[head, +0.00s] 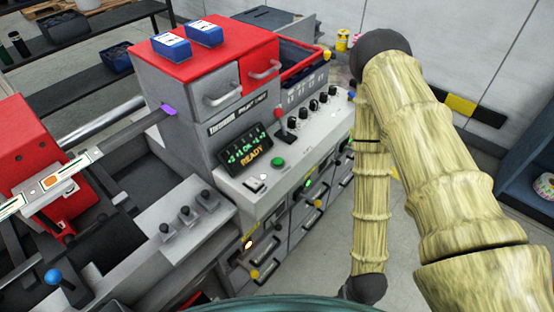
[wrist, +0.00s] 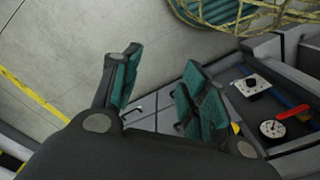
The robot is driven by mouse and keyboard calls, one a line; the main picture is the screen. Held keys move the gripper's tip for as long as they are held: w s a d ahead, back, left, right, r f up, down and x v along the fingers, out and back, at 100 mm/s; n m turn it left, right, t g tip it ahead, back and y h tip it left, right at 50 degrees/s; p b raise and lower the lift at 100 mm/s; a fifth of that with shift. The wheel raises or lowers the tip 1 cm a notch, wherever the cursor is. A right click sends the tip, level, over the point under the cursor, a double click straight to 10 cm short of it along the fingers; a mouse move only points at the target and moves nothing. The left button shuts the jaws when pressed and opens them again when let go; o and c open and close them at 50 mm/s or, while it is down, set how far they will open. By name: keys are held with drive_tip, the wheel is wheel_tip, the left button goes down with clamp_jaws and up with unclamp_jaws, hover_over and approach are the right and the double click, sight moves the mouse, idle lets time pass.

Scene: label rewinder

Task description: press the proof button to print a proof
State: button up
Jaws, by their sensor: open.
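In the head view my arm hangs right of the panel, and my fingers cannot be made out.
Below the panel are drawers and small knobs (head: 318,203). A grey block with several black levers (head: 185,212) and a blue-knobbed lever (head: 53,277) stand to the left. Two blue boxes (head: 205,33) lie on the red top. Clear floor (head: 400,230) shows behind my arm.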

clamp_jaws()
idle(1.1)
